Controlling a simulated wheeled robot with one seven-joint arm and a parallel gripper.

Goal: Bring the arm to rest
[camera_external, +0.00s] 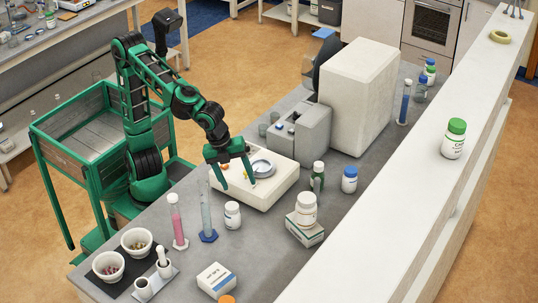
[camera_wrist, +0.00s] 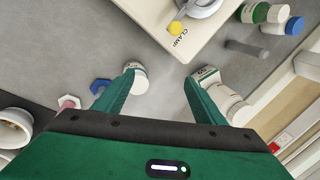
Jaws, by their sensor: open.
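My gripper (camera_external: 237,184) is at the end of my green and black arm, which reaches out over the grey bench (camera_external: 130,232). The gripper points down in front of the low white device (camera_external: 277,187) with a round metal part on top. Nothing is held. The white device also shows in the wrist view (camera_wrist: 150,15), beyond the fingertips, with a yellow knob (camera_wrist: 176,28). How high the fingertips are above the bench is hard to tell.
Near the gripper stand a white jar (camera_external: 232,215), a blue-based cylinder (camera_external: 207,212) and a pink cylinder (camera_external: 178,222). A jar on a box (camera_external: 304,235) and a blue-capped jar (camera_external: 349,180) stand to the right. Bowls (camera_external: 108,267) and a small box (camera_external: 216,280) are at the front.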

